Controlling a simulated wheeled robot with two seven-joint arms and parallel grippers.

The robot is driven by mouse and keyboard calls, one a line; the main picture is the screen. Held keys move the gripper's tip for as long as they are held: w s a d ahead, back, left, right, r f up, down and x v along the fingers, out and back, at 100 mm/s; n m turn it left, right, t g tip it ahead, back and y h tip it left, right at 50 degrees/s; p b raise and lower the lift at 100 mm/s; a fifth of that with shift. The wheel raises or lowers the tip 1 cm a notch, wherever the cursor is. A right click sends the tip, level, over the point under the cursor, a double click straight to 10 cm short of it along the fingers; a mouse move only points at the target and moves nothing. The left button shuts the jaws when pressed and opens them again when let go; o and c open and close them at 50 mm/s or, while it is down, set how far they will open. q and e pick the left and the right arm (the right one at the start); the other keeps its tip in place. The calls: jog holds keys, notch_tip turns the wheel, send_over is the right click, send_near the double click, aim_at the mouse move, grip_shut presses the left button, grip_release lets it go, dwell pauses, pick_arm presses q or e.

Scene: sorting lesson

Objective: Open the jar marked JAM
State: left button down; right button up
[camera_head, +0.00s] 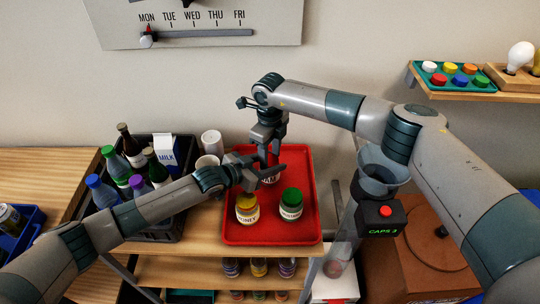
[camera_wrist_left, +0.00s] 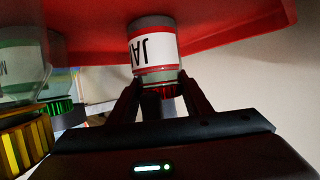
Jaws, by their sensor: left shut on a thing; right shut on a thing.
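The JAM jar (camera_head: 271,181) stands on the red tray (camera_head: 234,234), mostly hidden by my grippers in the head view. In the left wrist view it appears upside down, with its white JAM label (camera_wrist_left: 153,50) and a dark red lid (camera_wrist_left: 161,91) showing. My left gripper (camera_head: 266,174) reaches in from the left and is shut on the jar; its fingers flank the jar in the wrist view. My right gripper (camera_head: 268,158) points straight down from above and is shut at the lid end. The exact contact on the lid is hidden.
A HONEY jar (camera_head: 247,209) with a yellow lid and a green-lidded jar (camera_head: 291,204) stand close in front on the tray. A dark crate of bottles (camera_head: 178,222) and cups (camera_head: 211,143) are left. A funnel (camera_head: 383,170) and CAPS box (camera_head: 383,216) are right.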

jog(key=shift+a, duration=0.1)
jog(key=o, duration=1.1)
jog(key=shift+o, duration=0.2)
jog(key=shift+r, duration=2.25)
jog(key=shift+c, duration=0.3)
notch_tip(320, 180, up, 2)
jog(key=m, duration=0.3)
jog(key=shift+m, duration=0.4)
jog(key=shift+r+m, duration=0.35)
jog(key=shift+m, duration=0.4)
jog(key=shift+r+m, duration=0.35)
jog(key=shift+m, duration=0.4)
